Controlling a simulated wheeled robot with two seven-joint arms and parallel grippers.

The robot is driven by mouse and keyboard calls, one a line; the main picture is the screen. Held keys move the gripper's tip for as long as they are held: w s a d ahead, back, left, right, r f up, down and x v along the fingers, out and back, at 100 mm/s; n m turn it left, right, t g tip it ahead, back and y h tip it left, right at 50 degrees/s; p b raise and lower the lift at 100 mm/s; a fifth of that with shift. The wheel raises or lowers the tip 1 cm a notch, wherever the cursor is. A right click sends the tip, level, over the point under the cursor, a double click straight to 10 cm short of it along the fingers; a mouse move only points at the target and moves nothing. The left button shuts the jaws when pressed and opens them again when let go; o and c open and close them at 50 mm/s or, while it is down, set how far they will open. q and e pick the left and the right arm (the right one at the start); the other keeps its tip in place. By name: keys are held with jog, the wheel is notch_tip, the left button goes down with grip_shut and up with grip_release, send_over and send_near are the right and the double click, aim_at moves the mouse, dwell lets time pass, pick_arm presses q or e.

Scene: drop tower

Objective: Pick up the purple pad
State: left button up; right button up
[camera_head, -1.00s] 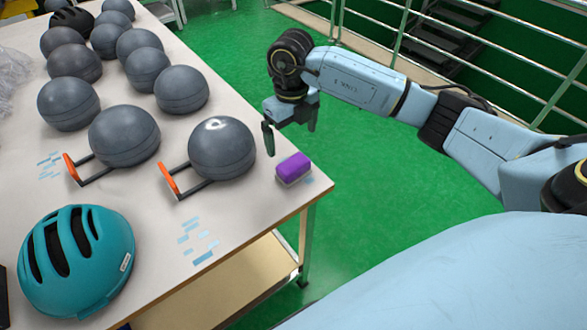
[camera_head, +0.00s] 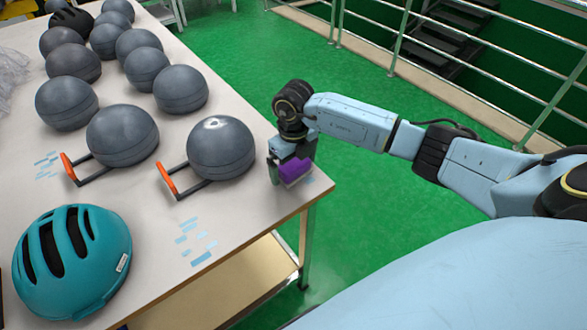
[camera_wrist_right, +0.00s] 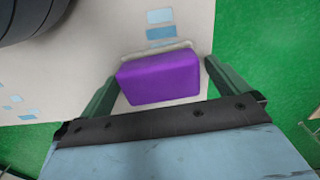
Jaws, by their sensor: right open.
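The purple pad (camera_head: 294,170) sits on a pale base near the right corner of the table. In the right wrist view the pad (camera_wrist_right: 160,78) lies between the two green fingers. My right gripper (camera_head: 288,174) is down around the pad, partly covering it from above. In the right wrist view my right gripper (camera_wrist_right: 158,85) is open, with one finger on each side of the pad and a small gap showing at least on the right. My left gripper is not in view.
The white table (camera_head: 150,235) holds several grey balls, two with orange-ended handles; the nearest ball (camera_head: 221,148) stands left of my right gripper. A teal helmet (camera_head: 72,262) lies at the front left. Green floor and railings are to the right.

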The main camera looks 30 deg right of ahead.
aim_at(293, 163)
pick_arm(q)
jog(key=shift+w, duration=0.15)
pick_arm(e)
jog(key=shift+r, duration=0.1)
jog(key=c, duration=1)
jog(key=shift+c, duration=0.2)
notch_tip(293, 163, up, 10)
jog(key=shift+p, duration=0.65)
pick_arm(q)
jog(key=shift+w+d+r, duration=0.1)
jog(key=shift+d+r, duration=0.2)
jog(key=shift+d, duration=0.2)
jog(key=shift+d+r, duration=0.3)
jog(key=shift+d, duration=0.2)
pick_arm(e)
jog(key=o, duration=0.4)
jog(key=shift+c, duration=1.3)
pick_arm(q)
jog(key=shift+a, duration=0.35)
